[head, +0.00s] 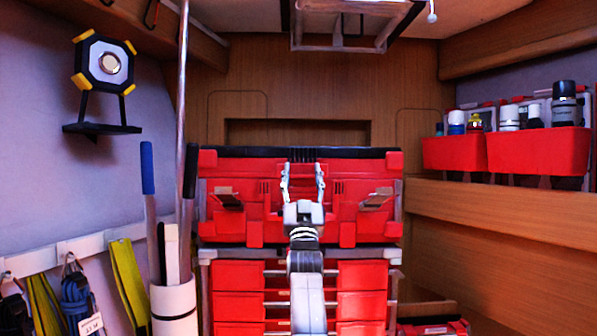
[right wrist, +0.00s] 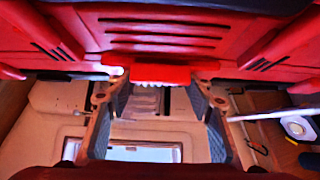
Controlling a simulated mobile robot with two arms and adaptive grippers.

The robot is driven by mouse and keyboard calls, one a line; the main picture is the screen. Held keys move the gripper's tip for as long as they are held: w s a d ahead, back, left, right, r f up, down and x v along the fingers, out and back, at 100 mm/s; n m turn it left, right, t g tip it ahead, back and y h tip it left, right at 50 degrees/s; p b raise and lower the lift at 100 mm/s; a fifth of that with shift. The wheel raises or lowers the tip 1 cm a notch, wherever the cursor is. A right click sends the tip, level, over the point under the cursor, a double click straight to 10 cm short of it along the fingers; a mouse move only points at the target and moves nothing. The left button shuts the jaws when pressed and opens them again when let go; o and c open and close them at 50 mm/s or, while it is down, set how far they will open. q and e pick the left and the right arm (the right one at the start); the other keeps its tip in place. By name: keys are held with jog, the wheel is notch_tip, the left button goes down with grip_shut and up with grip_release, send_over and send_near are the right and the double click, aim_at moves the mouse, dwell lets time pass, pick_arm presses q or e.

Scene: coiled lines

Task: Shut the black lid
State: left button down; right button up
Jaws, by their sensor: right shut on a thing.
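The black lid (head: 360,153) shows as a thin dark band along the top of the red toolbox (head: 265,232). How far it stands open cannot be told from this angle. My right gripper (head: 303,175) reaches up in front of the toolbox at its middle, just below the band. In the right wrist view, its fingers (right wrist: 160,88) stand on either side of a red tab (right wrist: 160,74) that juts from a ribbed red panel, and they are shut on it. My left gripper is not in view.
Red drawers (head: 362,290) lie below the toolbox. Red bins (head: 538,152) with bottles stand on the right shelf. At left are a white tube (head: 174,305) with poles, hanging straps (head: 128,280) and a wall lamp (head: 104,64). A framed hatch (head: 350,25) is overhead.

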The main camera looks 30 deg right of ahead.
jog(key=shift+w+f+y, duration=0.15)
jog(key=shift+w+f, duration=0.1)
jog(key=shift+f, duration=0.3)
jog(key=shift+w+f+y, duration=0.15)
jog(key=shift+w+f, duration=0.1)
jog(key=shift+f, duration=0.25)
jog(key=o, duration=1.2)
jog(key=shift+g, duration=0.3)
jog(key=o, duration=0.5)
jog(key=shift+s+r, duration=0.1)
jog(key=shift+s, duration=0.1)
jog(key=shift+w+d, duration=0.1)
jog(key=shift+w, duration=0.15)
jog(key=shift+s+r, duration=0.2)
jog(key=shift+s+a+f, duration=0.2)
jog(key=shift+s+f, duration=0.2)
jog(key=shift+f, duration=0.15)
jog(key=v, duration=1)
jog(key=shift+s+a+f, duration=0.1)
jog(key=shift+a+f, duration=0.1)
jog(key=shift+f, duration=0.1)
